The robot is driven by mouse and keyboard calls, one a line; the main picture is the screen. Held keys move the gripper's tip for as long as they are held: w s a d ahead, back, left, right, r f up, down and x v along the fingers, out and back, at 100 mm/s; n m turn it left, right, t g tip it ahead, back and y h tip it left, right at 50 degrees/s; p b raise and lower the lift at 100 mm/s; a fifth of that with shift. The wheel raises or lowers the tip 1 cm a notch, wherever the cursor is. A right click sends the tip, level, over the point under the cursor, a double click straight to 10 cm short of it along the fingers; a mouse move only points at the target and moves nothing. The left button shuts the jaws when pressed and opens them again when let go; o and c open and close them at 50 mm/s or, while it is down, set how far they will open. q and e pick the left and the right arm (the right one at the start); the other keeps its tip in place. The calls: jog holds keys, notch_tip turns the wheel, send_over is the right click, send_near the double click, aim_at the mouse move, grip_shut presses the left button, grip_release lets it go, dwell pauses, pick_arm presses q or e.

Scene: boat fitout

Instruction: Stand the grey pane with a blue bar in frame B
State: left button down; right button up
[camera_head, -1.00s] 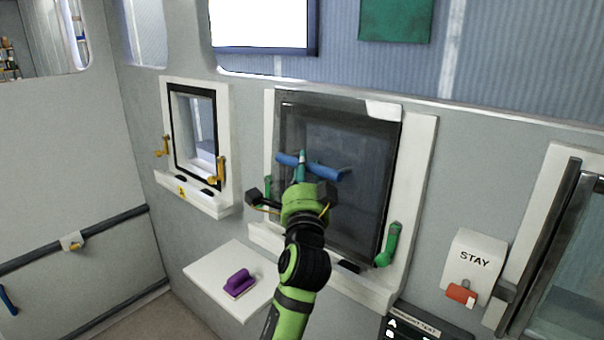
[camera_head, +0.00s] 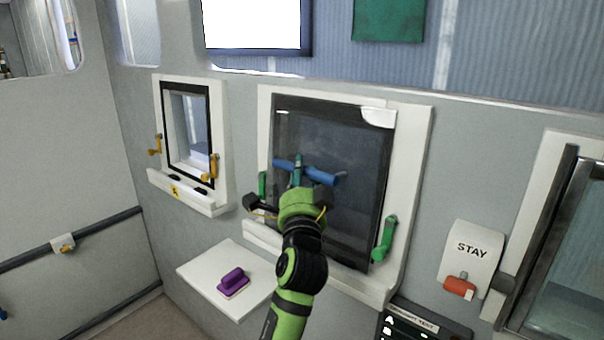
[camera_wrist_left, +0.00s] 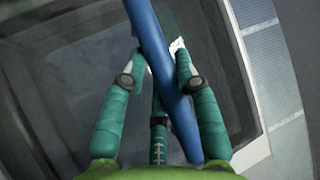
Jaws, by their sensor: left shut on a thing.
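The grey pane (camera_head: 345,215) is a dark, see-through sheet with a blue bar (camera_head: 322,177) across it. It stands nearly upright at the middle white frame (camera_head: 415,180), the one with green handles, and covers its opening. No letter is readable on this frame. I cannot tell whether the pane's lower edge rests on the sill; my arm hides part of it. My left gripper (camera_head: 297,167) is shut on the blue bar. In the left wrist view the bar (camera_wrist_left: 172,88) runs slantwise between the fingers (camera_wrist_left: 160,60). My right gripper is not in view.
Green handles (camera_head: 385,240) flank the middle frame. A smaller framed window (camera_head: 157,110) with yellow handles is at left. A white shelf (camera_head: 205,268) below holds a purple-handled block (camera_head: 233,281). A STAY box (camera_head: 472,250) and another window (camera_head: 575,230) are at right.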

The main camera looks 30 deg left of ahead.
pick_arm(q)
jog(key=shift+r, duration=0.15)
jog(key=c, duration=0.8)
grip_release()
jog(key=shift+c, duration=0.2)
jog(key=shift+o, duration=1.2)
jog(key=shift+f, duration=0.3)
jog(key=o, duration=0.6)
jog(key=shift+r, duration=0.2)
jog(key=shift+s+d, duration=0.1)
jog(key=shift+s, duration=0.05)
jog(key=b+v, duration=0.1)
jog(key=v, duration=0.7)
jog(key=shift+s+d+f, duration=0.2)
jog(key=shift+s, duration=0.1)
